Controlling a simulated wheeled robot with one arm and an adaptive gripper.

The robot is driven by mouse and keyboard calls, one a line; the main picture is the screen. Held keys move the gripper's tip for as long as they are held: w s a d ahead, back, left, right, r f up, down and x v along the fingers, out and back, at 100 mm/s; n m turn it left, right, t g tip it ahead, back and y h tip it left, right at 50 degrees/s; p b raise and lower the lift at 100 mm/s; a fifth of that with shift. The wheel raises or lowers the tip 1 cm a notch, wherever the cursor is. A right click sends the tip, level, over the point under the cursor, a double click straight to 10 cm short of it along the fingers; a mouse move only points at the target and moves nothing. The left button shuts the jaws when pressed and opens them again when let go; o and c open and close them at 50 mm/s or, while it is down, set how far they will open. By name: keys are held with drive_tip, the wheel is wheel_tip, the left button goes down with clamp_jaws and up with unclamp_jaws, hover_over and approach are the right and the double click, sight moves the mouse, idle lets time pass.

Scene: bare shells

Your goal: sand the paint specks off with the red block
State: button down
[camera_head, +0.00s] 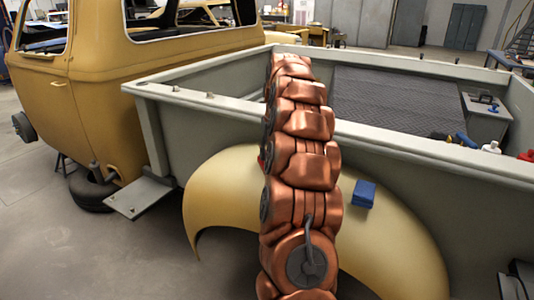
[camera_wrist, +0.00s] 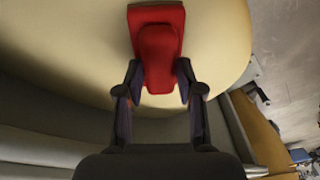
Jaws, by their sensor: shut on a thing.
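The red block (camera_wrist: 157,42) is between the two fingers of my gripper (camera_wrist: 158,72) in the wrist view. My gripper is shut on it. The block lies over the pale yellow fender (camera_wrist: 60,45); I cannot tell whether it touches. In the head view the rounded yellow fender (camera_head: 222,190) bulges from the grey truck bed side. My copper arm crosses in front of it and hides my gripper and nearly all of the block there. I cannot make out any paint specks in either view.
A blue block (camera_head: 363,194) sits on the fender, right of my arm. The bed's rim (camera_head: 420,150) rises behind the fender. Bottles (camera_head: 491,147) and red items stand at the right. A metal step plate (camera_head: 140,198) juts out at left. Open floor (camera_head: 50,240) lies at lower left.

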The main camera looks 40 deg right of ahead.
drive_tip(key=shift+w+d+p, duration=0.25)
drive_tip(key=shift+d+p, duration=0.15)
drive_tip(key=shift+d, duration=0.5)
drive_tip(key=shift+w+d+p, duration=0.25)
drive_tip(key=shift+d+p, duration=0.15)
drive_tip(key=shift+d, duration=0.45)
drive_tip(key=shift+w+d+r+p, duration=0.1)
drive_tip(key=shift+w+d+p, duration=0.1)
drive_tip(key=shift+d+p, duration=0.4)
drive_tip(key=shift+w+d+p, duration=0.2)
drive_tip(key=shift+d+p, duration=0.25)
drive_tip(key=shift+d, duration=0.1)
drive_tip(key=shift+d+r, duration=0.1)
drive_tip(key=shift+d, duration=0.1)
